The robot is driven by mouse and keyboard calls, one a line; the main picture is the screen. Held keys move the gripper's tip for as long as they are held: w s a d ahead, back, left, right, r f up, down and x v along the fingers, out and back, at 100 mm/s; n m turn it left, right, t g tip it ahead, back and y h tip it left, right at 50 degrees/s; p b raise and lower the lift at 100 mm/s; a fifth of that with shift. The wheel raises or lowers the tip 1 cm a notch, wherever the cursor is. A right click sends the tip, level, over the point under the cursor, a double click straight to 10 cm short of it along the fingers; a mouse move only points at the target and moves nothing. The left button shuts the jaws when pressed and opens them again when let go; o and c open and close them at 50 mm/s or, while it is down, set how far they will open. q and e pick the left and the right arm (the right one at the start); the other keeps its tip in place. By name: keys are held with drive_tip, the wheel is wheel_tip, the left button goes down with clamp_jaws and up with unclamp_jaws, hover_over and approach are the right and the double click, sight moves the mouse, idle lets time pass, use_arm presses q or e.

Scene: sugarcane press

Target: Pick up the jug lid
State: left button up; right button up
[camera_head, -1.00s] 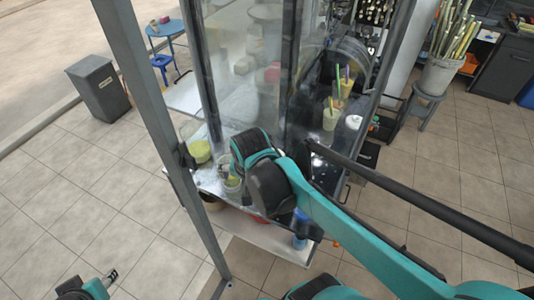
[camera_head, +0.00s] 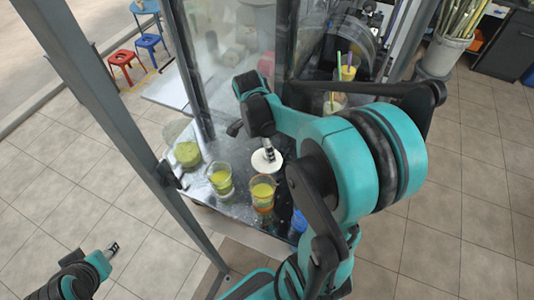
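The jug lid (camera_head: 262,165) is a white round disc lying on the metal counter, behind the juice cups. My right gripper (camera_head: 269,152) points down directly over the lid, at its middle; whether its fingers are closed on the lid is too small to tell. A clear jug (camera_head: 187,152) with green juice stands at the counter's left side. My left gripper (camera_head: 113,248) is at the lower left over the floor, away from the counter, with nothing visible in it; its finger gap is unclear.
Cups of yellow-green juice stand on the counter (camera_head: 237,205), one at centre (camera_head: 221,181) and one in front of the lid (camera_head: 262,192). Cups with straws (camera_head: 346,68) stand farther back. A metal post (camera_head: 110,120) and glass panels flank the counter.

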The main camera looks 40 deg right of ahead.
sight(265, 155)
drive_tip(key=f, duration=0.1)
drive_tip(key=w+d+f+b, duration=0.1)
drive_tip(key=shift+d+f, duration=0.1)
drive_tip(key=shift+f, duration=0.2)
drive_tip(key=f, duration=0.2)
drive_tip(key=f+b, duration=0.1)
drive_tip(key=f, duration=0.1)
drive_tip(key=f+b, duration=0.1)
drive_tip(key=f, duration=0.1)
drive_tip(key=shift+s+d+f, duration=0.1)
drive_tip(key=shift+d, duration=0.2)
use_arm(q)
drive_tip(key=f, duration=0.3)
drive_tip(key=shift+w+d+f, duration=0.2)
drive_tip(key=shift+w+d, duration=0.1)
use_arm(e)
drive_tip(key=shift+s, duration=0.1)
drive_tip(key=shift+a, duration=0.1)
drive_tip(key=c, duration=1.4)
drive_tip(key=shift+s, duration=0.1)
drive_tip(key=shift+c, duration=0.7)
